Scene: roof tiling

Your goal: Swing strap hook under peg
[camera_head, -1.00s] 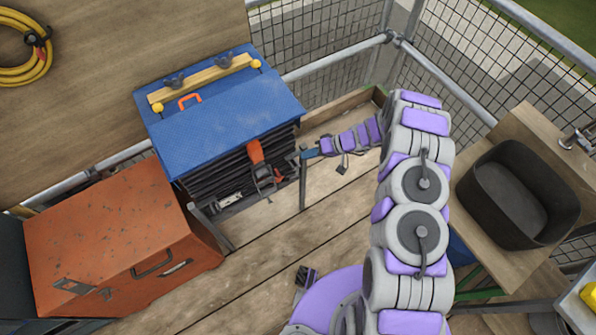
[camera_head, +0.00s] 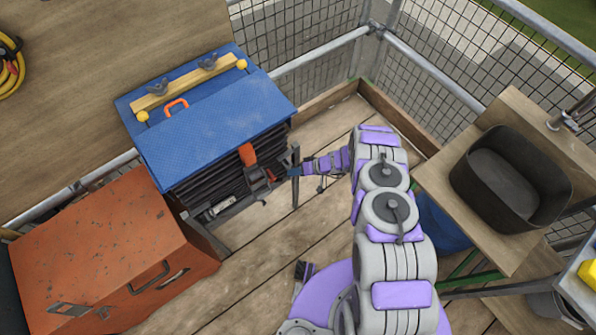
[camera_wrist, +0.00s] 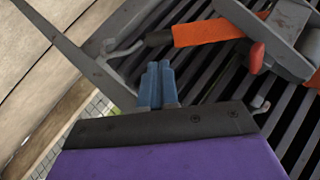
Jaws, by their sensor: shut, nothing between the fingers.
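An orange strap (camera_head: 247,154) hangs from under the blue cover over the front of the dark stack (camera_head: 215,178). In the wrist view the strap (camera_wrist: 208,32) runs left to a dark sleeve (camera_wrist: 159,38) and a thin grey hook (camera_wrist: 122,50) beside a grey metal bar. A grey ratchet (camera_wrist: 282,35) with a red knob (camera_wrist: 257,58) is at upper right. A small grey peg-like piece (camera_wrist: 261,105) sticks out just beyond my wrist plate. My gripper (camera_wrist: 157,72) has its blue fingers together and empty, below the hook and sleeve; contact is unclear. It also shows in the head view (camera_head: 294,172).
The blue cover (camera_head: 215,120) carries a wooden batten with wing nuts. An orange-red toolbox (camera_head: 105,245) stands at left. A black bin (camera_head: 510,178) sits on a wooden bench at right. Mesh railing encloses the back.

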